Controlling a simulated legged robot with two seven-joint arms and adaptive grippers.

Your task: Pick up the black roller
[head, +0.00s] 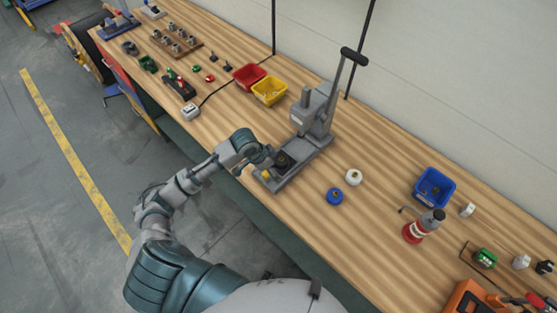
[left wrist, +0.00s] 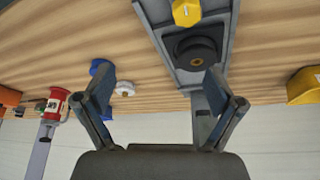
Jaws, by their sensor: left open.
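The black roller (head: 283,158) sits on the grey base of a lever press (head: 316,115) on the wooden bench. In the left wrist view the roller (left wrist: 197,52) is a dark round piece with a brass-coloured centre, lying on the grey base plate. My left gripper (head: 265,158) is just left of the roller in the head view. In the left wrist view its two fingers (left wrist: 158,85) are spread with nothing between them; the roller shows beyond the right finger, and I cannot tell whether they touch. My right gripper is not in view.
A yellow knob (left wrist: 186,12) sits at the base's end. A blue roller (head: 334,196) and a white roller (head: 354,177) stand right of the press. Red (head: 249,76) and yellow (head: 269,91) bins stand behind.

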